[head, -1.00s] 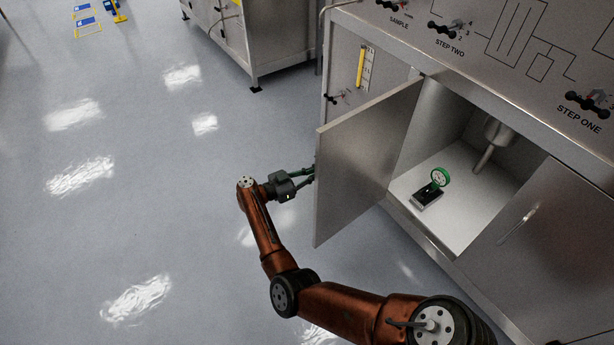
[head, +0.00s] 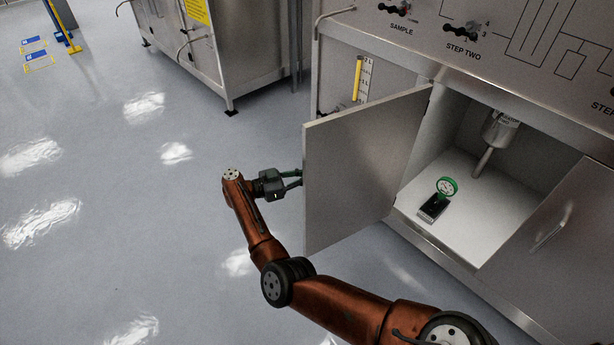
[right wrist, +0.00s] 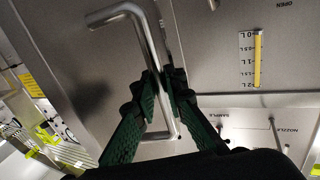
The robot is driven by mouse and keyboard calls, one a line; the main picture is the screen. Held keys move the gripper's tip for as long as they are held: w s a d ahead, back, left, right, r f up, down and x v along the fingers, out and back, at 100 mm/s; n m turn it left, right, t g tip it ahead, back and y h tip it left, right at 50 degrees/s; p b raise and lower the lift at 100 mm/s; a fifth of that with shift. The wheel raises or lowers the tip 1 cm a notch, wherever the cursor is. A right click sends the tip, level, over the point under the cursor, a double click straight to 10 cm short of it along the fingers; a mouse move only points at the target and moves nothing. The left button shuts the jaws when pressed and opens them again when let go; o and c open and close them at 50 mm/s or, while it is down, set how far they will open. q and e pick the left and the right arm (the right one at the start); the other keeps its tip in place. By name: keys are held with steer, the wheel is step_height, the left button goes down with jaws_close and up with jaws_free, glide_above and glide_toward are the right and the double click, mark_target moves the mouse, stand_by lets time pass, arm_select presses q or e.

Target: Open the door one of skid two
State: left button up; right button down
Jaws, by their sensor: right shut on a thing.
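The cabinet door (head: 360,170) stands swung out from the skid, with the compartment (head: 480,215) behind it uncovered. My right gripper (head: 296,179) is at the door's outer face in the head view, and its fingertips are partly hidden behind the door's free edge. In the right wrist view its green fingers (right wrist: 163,92) are closed around the bar of the metal door handle (right wrist: 110,16). My left gripper is in neither current view.
A green-rimmed gauge (head: 446,187) on a dark base sits in the open compartment, near a hanging metal vessel (head: 499,130). A closed door (head: 560,235) is at right. Another skid (head: 235,50) stands behind.

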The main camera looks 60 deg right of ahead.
steer(key=shift+s+d, duration=0.25)
steer(key=c, duration=2.3)
jaws_free()
steer(key=o, duration=0.3)
steer(key=shift+w+a, duration=0.25)
